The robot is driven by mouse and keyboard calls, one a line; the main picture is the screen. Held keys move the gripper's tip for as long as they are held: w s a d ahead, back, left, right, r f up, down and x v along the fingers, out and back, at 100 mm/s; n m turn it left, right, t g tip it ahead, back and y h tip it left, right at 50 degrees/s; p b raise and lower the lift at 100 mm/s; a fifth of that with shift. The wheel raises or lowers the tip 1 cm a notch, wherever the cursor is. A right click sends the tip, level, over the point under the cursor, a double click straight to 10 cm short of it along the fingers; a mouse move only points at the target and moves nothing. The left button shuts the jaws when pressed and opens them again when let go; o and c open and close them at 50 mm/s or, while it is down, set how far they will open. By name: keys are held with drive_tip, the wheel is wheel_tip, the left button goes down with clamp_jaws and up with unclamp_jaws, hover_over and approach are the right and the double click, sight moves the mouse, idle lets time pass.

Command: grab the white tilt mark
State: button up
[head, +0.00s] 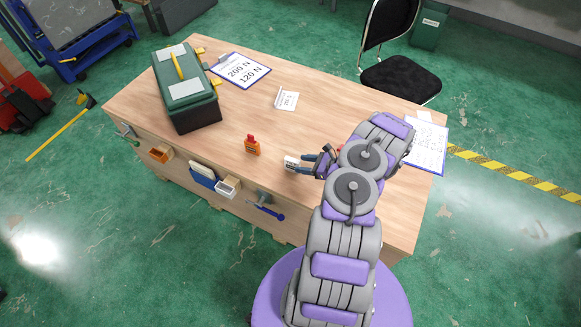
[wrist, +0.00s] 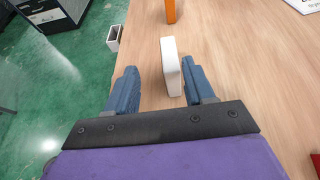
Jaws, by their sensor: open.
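The white tilt mark (head: 291,162) is a small upright white block with dark marking on one face, near the front edge of the wooden table. In the wrist view the tilt mark (wrist: 170,66) shows a plain white side and stands between the lines of my two blue fingers, nearer the right one. My gripper (head: 308,163) is open beside it, low over the table, and it also shows in the wrist view (wrist: 158,80). Whether a finger touches the block I cannot tell.
An orange bottle with a red cap (head: 252,147) stands just left of the tilt mark. A green toolbox (head: 188,95), a clipboard (head: 239,70) and a small white card (head: 286,99) lie farther back. Small bins (head: 228,187) hang on the table's front. The tabletop's middle is clear.

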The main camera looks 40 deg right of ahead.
sight(294, 161)
drive_tip(key=shift+w+a+f, duration=0.1)
drive_tip(key=shift+w+f, duration=0.15)
drive_tip(key=shift+w, duration=0.15)
drive_tip(key=shift+w+d+f, duration=0.3)
drive_tip(key=shift+d, duration=0.15)
drive_tip(key=shift+w+d+f+b, duration=0.1)
drive_tip(key=shift+w+f+b, duration=0.3)
drive_tip(key=shift+w, duration=0.45)
drive_tip(key=w+a, duration=0.2)
drive_tip(key=shift+w+a+f, duration=0.2)
drive_tip(key=shift+a, duration=0.15)
drive_tip(key=shift+w+a, duration=0.15)
drive_tip(key=shift+a, duration=0.05)
drive_tip(key=shift+d+f, duration=0.2)
drive_tip(key=shift+d, duration=0.55)
drive_tip(key=c, duration=0.4)
drive_tip(key=shift+c, duration=0.7)
drive_tip(key=shift+a+r, duration=0.15)
drive_tip(key=shift+a, duration=0.4)
clamp_jaws()
